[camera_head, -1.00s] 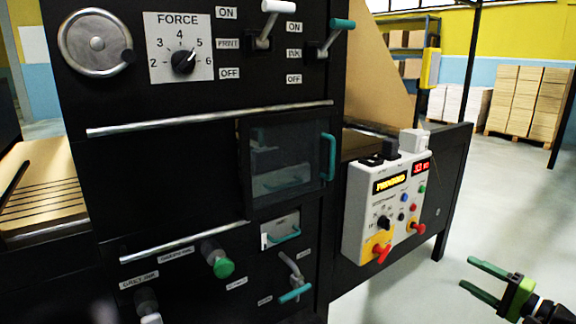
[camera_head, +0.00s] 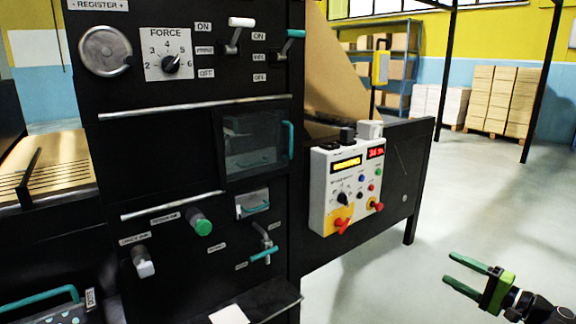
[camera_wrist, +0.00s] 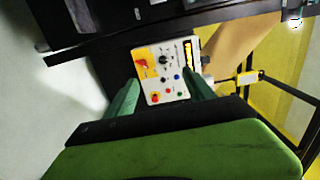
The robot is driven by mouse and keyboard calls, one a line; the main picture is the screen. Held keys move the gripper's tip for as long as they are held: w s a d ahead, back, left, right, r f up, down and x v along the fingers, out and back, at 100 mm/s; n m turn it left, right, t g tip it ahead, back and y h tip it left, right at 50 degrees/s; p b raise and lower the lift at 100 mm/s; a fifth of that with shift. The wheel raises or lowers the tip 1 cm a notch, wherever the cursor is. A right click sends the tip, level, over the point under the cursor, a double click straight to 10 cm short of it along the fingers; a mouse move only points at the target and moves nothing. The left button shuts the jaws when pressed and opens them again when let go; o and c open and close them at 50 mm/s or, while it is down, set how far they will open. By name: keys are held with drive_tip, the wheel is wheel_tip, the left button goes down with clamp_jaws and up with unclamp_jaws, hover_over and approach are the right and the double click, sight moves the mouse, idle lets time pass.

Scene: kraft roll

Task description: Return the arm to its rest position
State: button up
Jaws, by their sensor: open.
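My gripper (camera_head: 464,274) is at the lower right in the head view. Its two green fingers are spread apart with nothing between them. It is out over the bare floor, to the right of the black machine (camera_head: 170,150) and apart from it. In the wrist view the green fingers (camera_wrist: 163,100) stand either side of the white control box (camera_wrist: 160,75), which is some way off and not touched. The control box also shows in the head view (camera_head: 322,205), fixed to the machine's right side, with a lit yellow display, a red display and red and yellow knobs.
The machine front carries a force dial (camera_head: 171,64), levers with white and teal handles, a dark window (camera_head: 252,145) and a green knob (camera_head: 202,226). A kraft paper sheet (camera_head: 340,80) slopes behind it. Stacked boxes (camera_head: 497,98) stand far back. The floor (camera_head: 480,210) at right is clear.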

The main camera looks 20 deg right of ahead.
drive_tip(key=w+a+n+g+y, duration=0.3)
drive_tip(key=w+a+n+y, duration=0.15)
drive_tip(key=w+a, duration=1.05)
drive_tip(key=w+a+f+n+g+y, duration=0.2)
drive_tip(key=w+a+f+g, duration=0.15)
drive_tip(key=a, duration=0.55)
drive_tip(key=w+a+f+n+g+y, duration=0.15)
drive_tip(key=w+a, duration=0.35)
drive_tip(key=a, duration=0.5)
drive_tip(key=a+f+n+g+h, duration=0.1)
drive_tip(key=a+f+g, duration=0.25)
drive_tip(key=a, duration=0.35)
drive_tip(key=s+a+f+n+g+h, duration=0.1)
drive_tip(key=a+f+n+g, duration=0.1)
drive_tip(key=a+f, duration=0.35)
drive_tip(key=a+f+n+g+h, duration=0.1)
drive_tip(key=a+f+g, duration=0.1)
drive_tip(key=a, duration=0.7)
drive_tip(key=s+a+f+n+g+h, duration=0.2)
drive_tip(key=s+f+n+h, duration=0.15)
drive_tip(key=f+h, duration=0.35)
drive_tip(key=d+f+h, duration=0.1)
drive_tip(key=d+h, duration=0.2)
drive_tip(key=d, duration=0.4)
wheel_tip(320, 180, up, 32)
drive_tip(key=p, duration=3.2)
drive_tip(key=shift+s+m, duration=0.3)
drive_tip(key=shift+m, duration=0.05)
drive_tip(key=shift+d, duration=0.1)
